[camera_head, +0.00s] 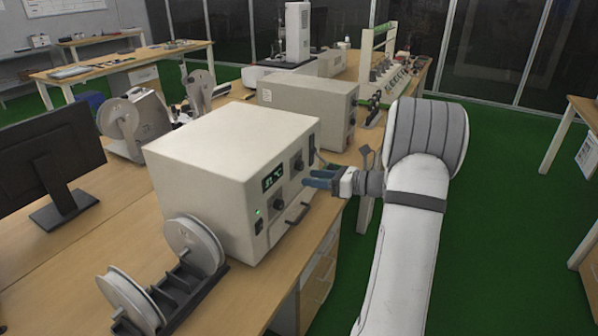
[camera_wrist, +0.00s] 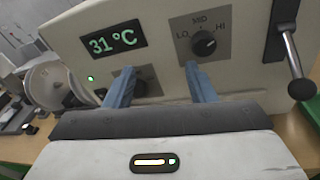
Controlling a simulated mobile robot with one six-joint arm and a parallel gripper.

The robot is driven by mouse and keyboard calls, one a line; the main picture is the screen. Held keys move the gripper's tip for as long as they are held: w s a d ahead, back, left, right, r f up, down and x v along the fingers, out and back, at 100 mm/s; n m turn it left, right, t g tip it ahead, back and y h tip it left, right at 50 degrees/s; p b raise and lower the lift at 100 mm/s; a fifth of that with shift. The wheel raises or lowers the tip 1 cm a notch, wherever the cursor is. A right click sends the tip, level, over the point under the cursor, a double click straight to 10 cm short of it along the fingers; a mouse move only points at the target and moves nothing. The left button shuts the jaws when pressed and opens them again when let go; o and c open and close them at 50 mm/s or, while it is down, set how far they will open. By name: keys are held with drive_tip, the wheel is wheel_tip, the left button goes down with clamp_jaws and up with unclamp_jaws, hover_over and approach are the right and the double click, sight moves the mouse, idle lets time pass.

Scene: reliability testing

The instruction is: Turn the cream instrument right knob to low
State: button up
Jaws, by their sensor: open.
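The cream instrument (camera_head: 225,150) is a box on the bench, its front panel facing my gripper (camera_head: 310,178). In the wrist view its display (camera_wrist: 113,40) reads 31 °C. The right knob (camera_wrist: 203,42) is dark and round, with LO, MID and HI around it; its pointer seems turned toward the HI side, but this is too small to be sure. A second knob (camera_wrist: 145,80), lower and left, shows partly between my blue fingers. My gripper (camera_wrist: 159,70) is open and empty close to the panel, its right fingertip just below the right knob.
A spool rack (camera_head: 165,290) stands on the bench in front of the instrument. A monitor (camera_head: 50,160) is at left. Another cream box (camera_head: 305,100) stands behind. Open floor lies at right.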

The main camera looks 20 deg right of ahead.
sight(303, 167)
drive_tip(key=w+d+f+m+t+h, duration=0.1)
drive_tip(key=w+d+m+t, duration=0.15)
drive_tip(key=d, duration=0.25)
drive_tip(key=shift+m, duration=0.25)
drive_tip(key=x, duration=0.6)
drive_tip(key=shift+a, duration=0.45)
